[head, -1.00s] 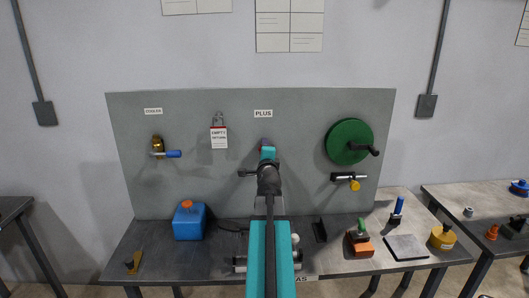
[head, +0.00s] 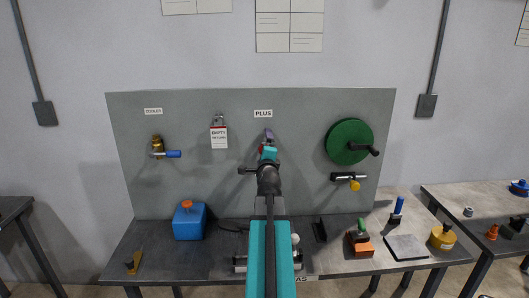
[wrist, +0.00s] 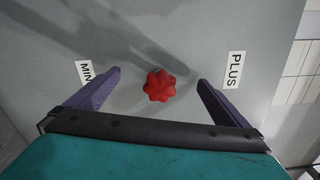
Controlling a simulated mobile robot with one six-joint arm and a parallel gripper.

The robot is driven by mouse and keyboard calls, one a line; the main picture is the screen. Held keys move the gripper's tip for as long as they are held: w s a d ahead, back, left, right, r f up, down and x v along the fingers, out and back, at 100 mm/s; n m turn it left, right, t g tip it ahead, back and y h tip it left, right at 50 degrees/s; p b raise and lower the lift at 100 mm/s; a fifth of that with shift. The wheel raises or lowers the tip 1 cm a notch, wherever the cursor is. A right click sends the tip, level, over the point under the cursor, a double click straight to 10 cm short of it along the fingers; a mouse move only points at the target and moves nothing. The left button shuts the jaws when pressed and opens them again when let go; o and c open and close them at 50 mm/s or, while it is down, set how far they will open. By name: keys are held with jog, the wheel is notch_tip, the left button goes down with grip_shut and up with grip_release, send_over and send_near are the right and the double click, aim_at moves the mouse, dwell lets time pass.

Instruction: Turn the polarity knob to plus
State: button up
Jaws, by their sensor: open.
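The polarity knob (wrist: 159,86) is a red, lobed knob on the grey panel, near the middle of the wrist view. A small red part of it (head: 262,149) shows beside my gripper in the head view; the rest is hidden. My gripper (wrist: 159,78) is open, with one purple finger on each side of the knob and a gap to it on both sides. The PLUS label (wrist: 234,70) is at the right in the wrist view and above my gripper in the head view (head: 263,113). A partly cut-off label reading "MIN" (wrist: 85,73) is at the left.
The panel (head: 225,185) also carries a green handwheel (head: 349,142), a brass valve with a blue handle (head: 158,146), a padlock with a tag (head: 219,137) and a yellow-ended lever (head: 348,178). A blue canister (head: 189,221) and several small items stand on the bench (head: 190,263).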

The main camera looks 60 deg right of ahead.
jog(key=shift+a, duration=0.1)
jog(key=b+v, duration=0.1)
jog(key=v, duration=0.3)
jog(key=shift+s+a+f, duration=0.15)
jog(key=shift+s+a, duration=0.05)
jog(key=shift+a, duration=0.15)
dwell(0.3)
jog(key=b, duration=0.3)
jog(key=shift+s+a, duration=0.15)
jog(key=shift+a, duration=0.2)
jog(key=shift+s+a+b, duration=0.45)
jog(key=shift+b, duration=1.5)
jog(key=shift+r, duration=0.2)
